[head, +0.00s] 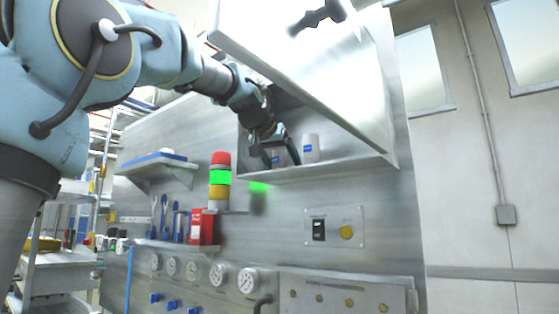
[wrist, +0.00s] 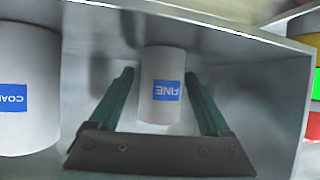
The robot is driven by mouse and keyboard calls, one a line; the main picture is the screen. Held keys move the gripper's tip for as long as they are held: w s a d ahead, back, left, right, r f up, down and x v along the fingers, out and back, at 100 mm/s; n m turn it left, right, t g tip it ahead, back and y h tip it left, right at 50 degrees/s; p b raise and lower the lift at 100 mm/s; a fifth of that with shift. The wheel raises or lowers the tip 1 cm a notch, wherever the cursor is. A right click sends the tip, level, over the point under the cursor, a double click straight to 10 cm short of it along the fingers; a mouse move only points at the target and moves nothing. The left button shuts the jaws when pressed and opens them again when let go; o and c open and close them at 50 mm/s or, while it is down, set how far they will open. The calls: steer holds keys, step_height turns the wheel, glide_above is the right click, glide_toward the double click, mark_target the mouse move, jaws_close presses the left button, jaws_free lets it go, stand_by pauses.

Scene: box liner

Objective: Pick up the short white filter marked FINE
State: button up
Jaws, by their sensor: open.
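The short white filter marked FINE (wrist: 162,84) stands between the two green fingers of my gripper (wrist: 160,76) in the wrist view. Its blue label reads upside down there. The fingers are open, one on each side; whether they touch it I cannot tell. In the head view my gripper (head: 278,150) reaches into the open wall cabinet, around the left filter (head: 280,159), which is partly hidden by the fingers. A larger-looking white filter (wrist: 28,90), its blue label partly cut off and starting "COA", stands to the left in the wrist view and to the right in the head view (head: 311,149).
The cabinet shelf (head: 345,170) bears both filters, and the raised cabinet door (head: 300,50) hangs above the arm. A signal tower (head: 220,177) lit green stands left of the cabinet. Gauges (head: 219,274) and a switch panel (head: 334,228) are below.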

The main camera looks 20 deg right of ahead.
steer(key=shift+c, duration=0.3)
jaws_close()
stand_by(0.3)
